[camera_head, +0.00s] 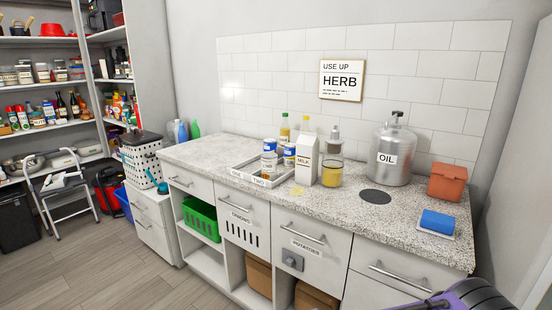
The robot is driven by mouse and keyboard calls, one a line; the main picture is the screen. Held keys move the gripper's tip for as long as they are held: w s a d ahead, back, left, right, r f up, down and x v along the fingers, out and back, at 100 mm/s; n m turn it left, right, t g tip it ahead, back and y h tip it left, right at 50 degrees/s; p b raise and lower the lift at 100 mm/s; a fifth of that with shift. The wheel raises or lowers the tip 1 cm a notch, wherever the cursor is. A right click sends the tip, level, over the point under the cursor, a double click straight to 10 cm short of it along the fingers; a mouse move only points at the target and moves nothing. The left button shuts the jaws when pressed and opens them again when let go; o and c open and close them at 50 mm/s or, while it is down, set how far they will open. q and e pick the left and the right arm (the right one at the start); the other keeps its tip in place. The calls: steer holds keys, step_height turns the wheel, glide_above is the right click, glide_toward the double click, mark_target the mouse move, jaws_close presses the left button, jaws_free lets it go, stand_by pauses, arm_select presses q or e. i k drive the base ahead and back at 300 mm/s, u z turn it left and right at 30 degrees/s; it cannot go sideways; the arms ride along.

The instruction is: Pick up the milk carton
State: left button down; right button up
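The milk carton (307,160) is a white gable-top carton with a dark "MILK" label. It stands upright on the speckled stone counter (345,208), near the middle. A glass dispenser with yellow liquid (331,165) stands close to its right. White-and-blue cans (269,160) stand to its left. A bottle behind it is partly hidden. No gripper fingers show, and none are near the carton. A purple and grey part, possibly of my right arm, shows at the bottom right edge.
A large metal oil can (392,152), an orange-brown box (447,181) and a blue block (438,221) on a small dish stand to the right. A shallow divided tray (237,171) is at the left.

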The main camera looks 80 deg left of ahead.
mark_target(308, 144)
steer(key=u, duration=2.75)
steer(key=k, duration=0.4)
steer(key=u, duration=0.75)
steer(key=i, duration=1.05)
steer(key=z, duration=0.75)
